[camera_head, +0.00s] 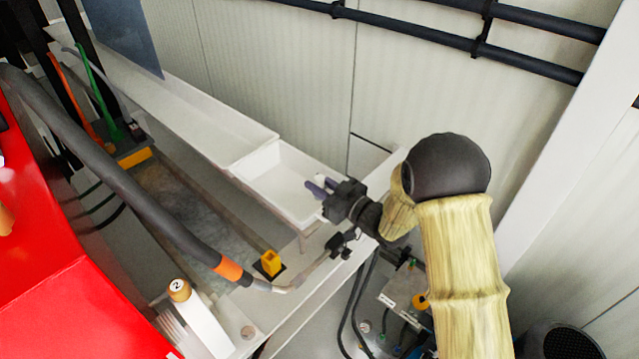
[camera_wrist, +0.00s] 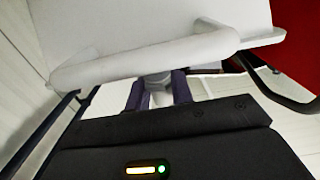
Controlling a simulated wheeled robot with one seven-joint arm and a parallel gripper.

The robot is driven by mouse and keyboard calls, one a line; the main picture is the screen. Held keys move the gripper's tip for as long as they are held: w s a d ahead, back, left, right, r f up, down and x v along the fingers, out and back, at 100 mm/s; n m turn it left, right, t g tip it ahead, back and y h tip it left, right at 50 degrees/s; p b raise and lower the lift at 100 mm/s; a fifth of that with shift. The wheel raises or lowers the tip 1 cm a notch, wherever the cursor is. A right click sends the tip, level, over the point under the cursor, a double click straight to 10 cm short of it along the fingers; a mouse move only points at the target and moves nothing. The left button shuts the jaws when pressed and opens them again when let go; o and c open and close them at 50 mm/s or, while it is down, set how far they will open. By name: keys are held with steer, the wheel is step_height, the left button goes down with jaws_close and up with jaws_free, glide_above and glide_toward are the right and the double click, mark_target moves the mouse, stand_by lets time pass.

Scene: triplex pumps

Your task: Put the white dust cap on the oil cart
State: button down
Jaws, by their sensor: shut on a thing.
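My gripper (camera_head: 319,188) is at the near right end of a white tray (camera_head: 283,150), its purple fingertips over the tray's right side. In the wrist view, the two dark purple fingers of my gripper (camera_wrist: 158,84) stand on either side of a small pale rounded piece (camera_wrist: 158,79), which looks like the white dust cap. The fingers are shut on it. A thick white rounded bar or rim (camera_wrist: 140,62) crosses just beyond the fingertips and partly hides them. The head view does not show the cap clearly. I cannot tell which thing is the oil cart.
A red housing (camera_head: 60,290) fills the left. A yellow block (camera_head: 270,262) and a post marked 2 (camera_head: 195,310) stand in front. Dark pipes (camera_head: 400,20) run along the pale wall.

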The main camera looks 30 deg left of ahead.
steer(key=shift+f+b, duration=0.3)
steer(key=shift+b, duration=0.05)
steer(key=shift+f+b, duration=0.3)
steer(key=shift+b, duration=0.1)
steer(key=c, duration=1.2)
jaws_free()
steer(key=shift+c, duration=0.2)
steer(key=shift+r, duration=0.1)
steer(key=shift+r+p, duration=0.65)
steer(key=shift+p, duration=0.25)
steer(key=b+v, duration=0.5)
steer(key=v, duration=0.7)
